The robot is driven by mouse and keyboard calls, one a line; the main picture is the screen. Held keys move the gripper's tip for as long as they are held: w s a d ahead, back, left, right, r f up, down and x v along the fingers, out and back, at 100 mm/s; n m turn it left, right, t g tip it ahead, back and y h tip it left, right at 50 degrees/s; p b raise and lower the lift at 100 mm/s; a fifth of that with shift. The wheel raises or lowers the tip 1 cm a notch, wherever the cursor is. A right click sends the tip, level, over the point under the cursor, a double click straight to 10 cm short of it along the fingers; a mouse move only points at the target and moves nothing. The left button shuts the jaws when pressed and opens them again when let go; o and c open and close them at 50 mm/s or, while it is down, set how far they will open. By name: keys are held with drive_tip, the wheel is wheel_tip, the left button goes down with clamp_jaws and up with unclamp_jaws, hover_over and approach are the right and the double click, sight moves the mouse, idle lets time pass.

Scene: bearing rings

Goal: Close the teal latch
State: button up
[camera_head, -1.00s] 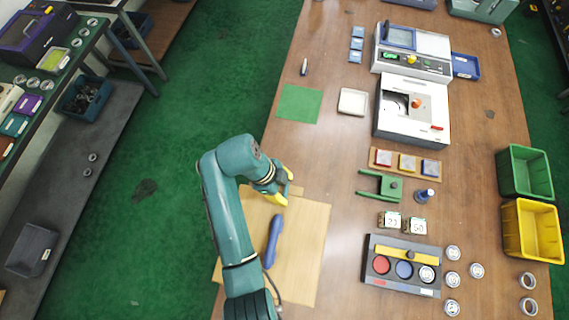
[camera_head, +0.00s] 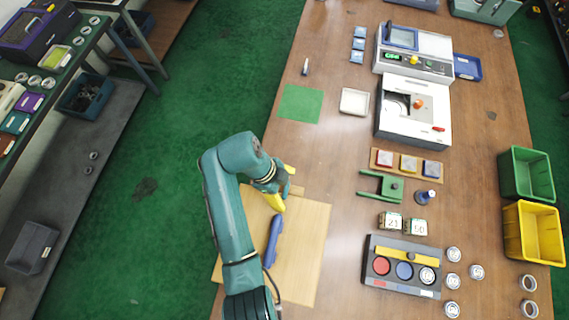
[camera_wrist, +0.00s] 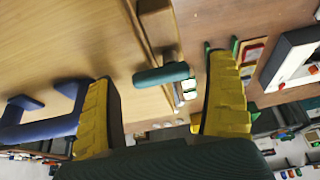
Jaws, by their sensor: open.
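The teal latch (camera_wrist: 162,75) shows in the wrist view as a short rounded teal bar on a wooden block. I cannot make it out in the head view, where my arm and gripper cover that spot. My gripper (camera_wrist: 163,68) is open, with its ribbed yellow fingers apart and the latch seen between them, a little ahead of the tips. I see no contact with it. In the head view my gripper (camera_head: 283,186) is over the far end of a light wooden board (camera_head: 308,240). A blue handle (camera_head: 273,241) lies on the board and also shows in the wrist view (camera_wrist: 40,125).
A green bracket (camera_head: 381,187), number blocks (camera_head: 402,222) and a dark tray with coloured discs (camera_head: 402,267) stand right of the board. Green (camera_head: 526,174) and yellow bins (camera_head: 533,232) are at the right edge. Bare table lies between board and bracket.

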drive_tip(key=v, duration=1.2)
drive_tip(key=shift+d+r, duration=0.1)
drive_tip(key=shift+d, duration=0.1)
drive_tip(key=w+d+r+t+y+p, duration=0.2)
drive_tip(key=w+d+r+t+p, duration=0.3)
drive_tip(key=w+d+r, duration=0.45)
drive_tip(key=w+d+r+n+t, duration=0.1)
drive_tip(key=d+r+n+t, duration=0.1)
drive_tip(key=r+t, duration=0.3)
drive_tip(key=w+d+r+n+t, duration=0.1)
drive_tip(key=d+r+n+t, duration=0.15)
drive_tip(key=r, duration=0.35)
drive_tip(key=s+r+n+t, duration=0.3)
drive_tip(key=r+n, duration=0.2)
drive_tip(key=r, duration=0.2)
drive_tip(key=s+r+n+t+y, duration=0.1)
drive_tip(key=s+r+n+t, duration=0.3)
drive_tip(key=r, duration=0.4)
drive_tip(key=s+a+r+n+t+y, duration=0.1)
drive_tip(key=s+r+n+t, duration=0.2)
drive_tip(key=r+n, duration=0.3)
wheel_tip(320, 180, up, 2)
drive_tip(key=shift+s+r, duration=0.1)
drive_tip(key=shift+s, duration=0.1)
